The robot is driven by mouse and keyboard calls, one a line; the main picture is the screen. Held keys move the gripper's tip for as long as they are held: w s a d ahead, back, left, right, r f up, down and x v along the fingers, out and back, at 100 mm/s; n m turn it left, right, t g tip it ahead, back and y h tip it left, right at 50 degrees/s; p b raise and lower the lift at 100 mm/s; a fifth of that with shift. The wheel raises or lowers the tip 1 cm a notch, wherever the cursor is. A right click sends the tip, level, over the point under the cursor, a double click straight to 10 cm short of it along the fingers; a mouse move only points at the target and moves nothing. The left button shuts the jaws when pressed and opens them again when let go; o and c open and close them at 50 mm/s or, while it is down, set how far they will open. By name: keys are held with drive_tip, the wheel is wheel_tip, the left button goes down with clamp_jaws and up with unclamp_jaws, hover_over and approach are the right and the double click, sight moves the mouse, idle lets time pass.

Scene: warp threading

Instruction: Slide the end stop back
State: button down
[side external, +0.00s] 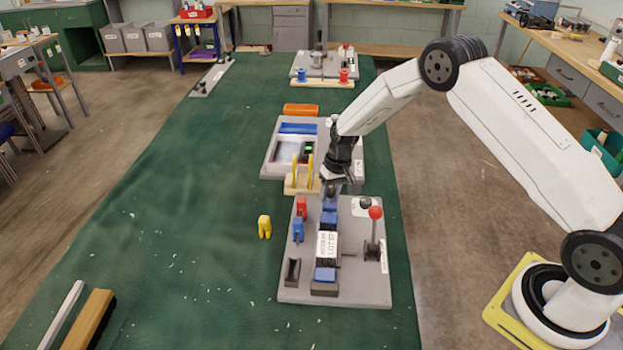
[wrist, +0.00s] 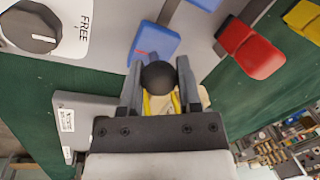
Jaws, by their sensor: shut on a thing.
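My gripper (wrist: 158,82) is shut on a black ball knob (wrist: 158,75), with one finger on each side of it. In the side view my gripper (side external: 331,186) points down at the far end of the grey fixture plate (side external: 300,285). A blue block (wrist: 153,43) lies just beyond the knob in the wrist view; it also shows below my gripper in the side view (side external: 329,204). I take the knob to belong to the end stop, but its stem and base are hidden by my fingers.
A red-knobbed lever (side external: 376,213) stands on the plate's right. A dial marked FREE (wrist: 35,30) is at upper left in the wrist view. Red (side external: 301,207) and blue (side external: 298,229) pieces stand left. A wooden stand with yellow posts (side external: 300,182) is close behind.

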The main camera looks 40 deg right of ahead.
drive_tip(key=shift+w, duration=0.1)
drive_tip(key=c, duration=0.6)
unclamp_jaws()
drive_tip(key=shift+s+d+r, duration=0.1)
drive_tip(key=shift+d+r, duration=0.15)
drive_tip(key=shift+r, duration=1.05)
drive_tip(key=shift+s+d+r, duration=0.1)
drive_tip(key=shift+d+r, duration=0.2)
drive_tip(key=shift+r, duration=0.95)
drive_tip(key=shift+d+r, duration=0.25)
drive_tip(key=shift+r, duration=1.05)
